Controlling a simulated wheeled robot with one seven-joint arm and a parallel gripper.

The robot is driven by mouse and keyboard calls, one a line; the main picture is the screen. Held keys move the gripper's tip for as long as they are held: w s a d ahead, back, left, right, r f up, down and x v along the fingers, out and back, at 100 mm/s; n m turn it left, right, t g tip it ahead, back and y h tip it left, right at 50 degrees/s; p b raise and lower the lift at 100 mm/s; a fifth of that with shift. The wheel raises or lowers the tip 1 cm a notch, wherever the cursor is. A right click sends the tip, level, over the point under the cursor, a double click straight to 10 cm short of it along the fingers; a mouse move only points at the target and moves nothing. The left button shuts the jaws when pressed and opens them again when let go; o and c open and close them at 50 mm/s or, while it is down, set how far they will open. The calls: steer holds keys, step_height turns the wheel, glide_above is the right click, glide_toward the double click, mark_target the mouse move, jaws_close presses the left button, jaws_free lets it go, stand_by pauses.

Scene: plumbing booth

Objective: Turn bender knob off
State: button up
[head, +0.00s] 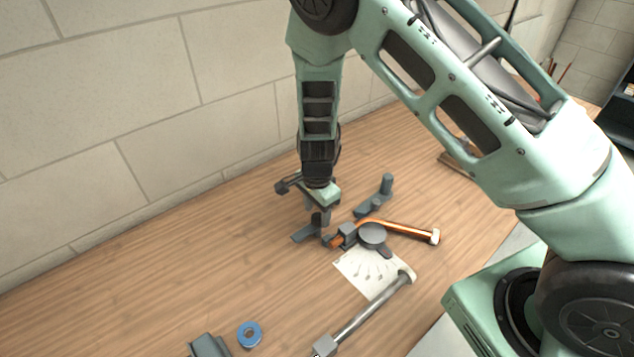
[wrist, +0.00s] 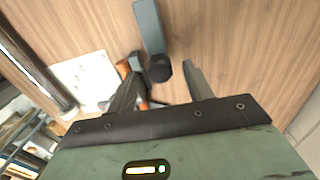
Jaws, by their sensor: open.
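The bender lies on the wooden bench, with a dark grey round disc (head: 372,234) and a copper pipe (head: 405,229) running through it. A grey bracket with an upright round peg (head: 386,184) stands behind it; a second grey bracket (head: 303,234) is to its left. I cannot tell which part is the knob. My gripper (head: 318,216) points down, open, just left of the disc. In the wrist view a grey bar with a dark round peg (wrist: 160,68) shows between the open fingers; contact is unclear. The copper pipe (wrist: 122,68) is partly hidden by a finger.
A white sheet with drawings (head: 366,270) lies in front of the bender, beside a long steel lever (head: 365,315). A blue ring (head: 250,334) and a grey part (head: 209,345) are at the front. A block wall (head: 150,100) backs the bench; the left bench is clear.

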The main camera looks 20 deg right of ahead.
mark_target(317, 216)
step_height(317, 216, up, 16)
steer(key=b, duration=0.2)
steer(key=shift+f, duration=0.15)
